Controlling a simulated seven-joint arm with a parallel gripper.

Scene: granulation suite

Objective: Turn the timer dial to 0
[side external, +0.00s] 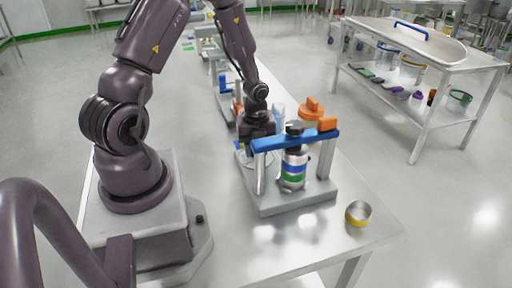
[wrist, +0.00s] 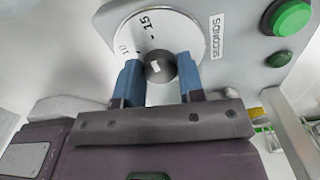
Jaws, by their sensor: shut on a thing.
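The timer dial (wrist: 140,38) is a white disc with black marks in the wrist view; "15" and "10" are readable, and a "SECONDS" label (wrist: 215,37) sits to its right. The dial's round grey knob (wrist: 159,66), with a white mark on it, is at the disc's centre. My gripper (wrist: 160,72) has its two blue fingers on either side of the knob, shut on it. The 0 is not visible.
A green button (wrist: 291,17) and a smaller green one (wrist: 279,59) are right of the dial. The blue-barred frame (side external: 293,141) stands close to my gripper, with a banded bottle (side external: 293,168) under it. A yellow-and-steel cup (side external: 358,214) sits near the table edge.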

